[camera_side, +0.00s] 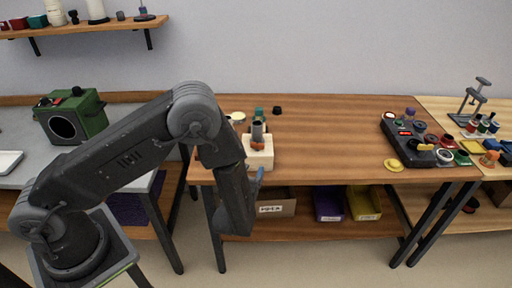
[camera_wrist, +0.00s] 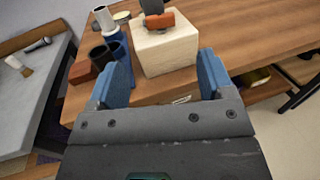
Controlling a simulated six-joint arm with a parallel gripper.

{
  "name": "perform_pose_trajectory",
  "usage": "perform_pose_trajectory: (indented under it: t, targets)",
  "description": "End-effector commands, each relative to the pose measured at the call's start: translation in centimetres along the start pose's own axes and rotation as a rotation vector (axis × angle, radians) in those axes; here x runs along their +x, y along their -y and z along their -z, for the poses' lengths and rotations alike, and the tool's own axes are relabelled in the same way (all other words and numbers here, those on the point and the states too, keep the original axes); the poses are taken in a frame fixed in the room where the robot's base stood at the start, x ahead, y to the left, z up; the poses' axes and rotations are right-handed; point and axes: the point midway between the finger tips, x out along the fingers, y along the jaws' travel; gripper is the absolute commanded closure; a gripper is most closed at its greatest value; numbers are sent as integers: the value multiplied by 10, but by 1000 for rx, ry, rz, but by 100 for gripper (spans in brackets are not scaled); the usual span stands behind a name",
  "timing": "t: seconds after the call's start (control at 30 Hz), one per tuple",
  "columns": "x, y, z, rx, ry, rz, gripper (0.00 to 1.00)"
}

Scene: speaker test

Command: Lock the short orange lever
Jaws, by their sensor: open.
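A short orange lever (camera_side: 258,145) sits on a pale wooden block (camera_side: 261,160) near the front left of the wooden table. A dark grey upright part stands with it. In the wrist view the orange lever (camera_wrist: 157,21) lies across the top of the block (camera_wrist: 166,50), near the picture's top edge. My gripper (camera_wrist: 164,80) is open and empty, its two blue fingers apart. The block is ahead of the fingers, not between them. In the side view my arm hides part of the gripper; a blue finger shows just below the block, by the table's front edge.
A blue cylinder (camera_wrist: 116,42), a black cup and a reddish block stand left of the wooden block. A control box (camera_side: 408,132) with knobs is at the table's right. A green speaker box (camera_side: 75,116) is on the left bench. The table's middle is clear.

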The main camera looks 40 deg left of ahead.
Motion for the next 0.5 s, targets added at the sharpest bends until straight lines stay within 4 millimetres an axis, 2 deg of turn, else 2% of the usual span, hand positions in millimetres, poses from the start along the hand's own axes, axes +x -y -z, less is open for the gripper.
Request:
perform_pose_trajectory:
  t: [0.3,0.5]
  targets:
    - [67,-2,0,-3,0,-6,26]
    - [98,-1,0,-3,-1,-5,26]
